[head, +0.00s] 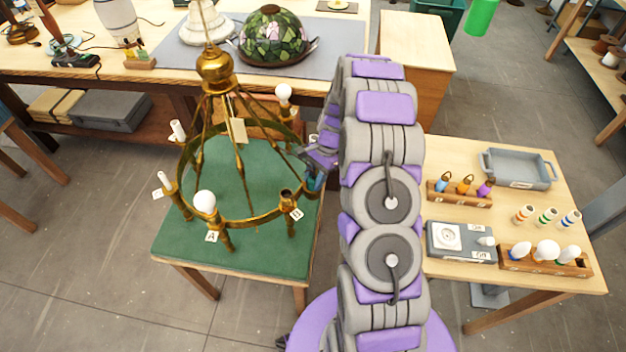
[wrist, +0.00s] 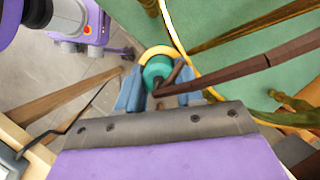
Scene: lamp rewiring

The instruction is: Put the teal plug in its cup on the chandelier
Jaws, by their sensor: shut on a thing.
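The brass chandelier (head: 217,72) stands over a green-topped table (head: 175,230), with bulbs, candle sleeves and letter tags around its ring. My gripper (head: 316,178) is at the right side of the ring, behind the cup tagged B (head: 296,213). In the wrist view my gripper (wrist: 158,92) has its blue fingers shut on the teal plug (wrist: 156,72). A yellow curved part (wrist: 160,50) lies against the plug's far side. A dark brown bar (wrist: 230,75) crosses close to the fingers. I cannot tell whether the plug is in a cup.
The side table at right holds a rack of plugs (head: 459,197), a grey tray (head: 518,169), a rack of bulbs (head: 545,260), a grey box (head: 460,242) and striped sleeves (head: 546,216). A stained-glass shade (head: 272,38) sits on the workbench behind. The chandelier's arms leave little room around my gripper.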

